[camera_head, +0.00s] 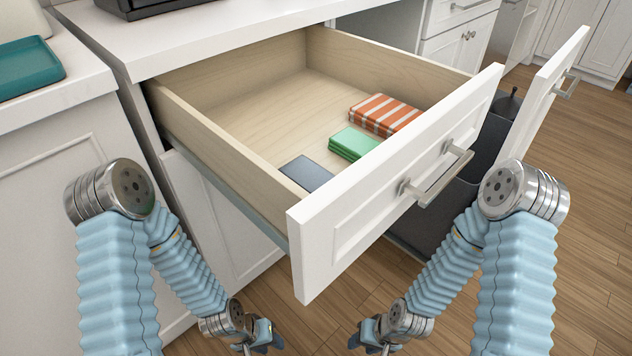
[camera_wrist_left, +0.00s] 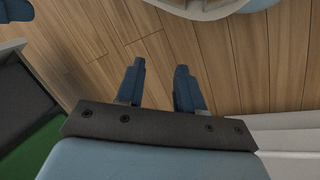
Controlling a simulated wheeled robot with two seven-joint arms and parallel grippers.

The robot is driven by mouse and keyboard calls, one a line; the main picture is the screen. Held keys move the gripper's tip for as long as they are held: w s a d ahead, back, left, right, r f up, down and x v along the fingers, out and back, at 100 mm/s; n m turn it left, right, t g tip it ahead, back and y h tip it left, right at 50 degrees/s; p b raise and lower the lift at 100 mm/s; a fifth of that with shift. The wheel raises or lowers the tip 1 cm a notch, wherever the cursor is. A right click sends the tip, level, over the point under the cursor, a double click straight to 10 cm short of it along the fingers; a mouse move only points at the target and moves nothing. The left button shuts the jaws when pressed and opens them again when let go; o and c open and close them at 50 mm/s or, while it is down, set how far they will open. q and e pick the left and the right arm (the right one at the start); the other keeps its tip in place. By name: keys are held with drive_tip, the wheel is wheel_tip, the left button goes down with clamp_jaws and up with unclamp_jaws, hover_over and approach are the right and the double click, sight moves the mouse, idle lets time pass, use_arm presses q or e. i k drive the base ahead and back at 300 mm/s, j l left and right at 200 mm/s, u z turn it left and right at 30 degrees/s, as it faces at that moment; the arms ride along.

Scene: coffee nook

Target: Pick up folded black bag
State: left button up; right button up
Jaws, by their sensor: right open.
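The folded black bag (camera_head: 306,172) looks like a flat dark grey-blue rectangle. It lies in the open drawer, near the drawer's left front corner, and the front panel partly hides it. My left gripper (camera_head: 268,342) hangs low in front of the drawer, below and apart from the bag. In the left wrist view its two blue fingers (camera_wrist_left: 160,78) stand apart with only floor between them, so it is open and empty. My right gripper (camera_head: 362,343) is open at the bottom of the head view, below the drawer front, with nothing seen in it.
A green folded item (camera_head: 354,143) and an orange-striped folded cloth (camera_head: 384,114) lie farther right in the drawer. The white drawer front (camera_head: 345,220) with its handle (camera_head: 437,182) stands between my grippers and the contents. Dark bins (camera_head: 480,165) stand in a pulled-out cabinet at right.

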sight(303, 171)
drive_tip(key=k+j+z, duration=0.15)
drive_tip(key=k+j, duration=0.25)
drive_tip(key=k+j+z, duration=0.15)
drive_tip(key=k+j, duration=0.2)
drive_tip(key=k, duration=0.25)
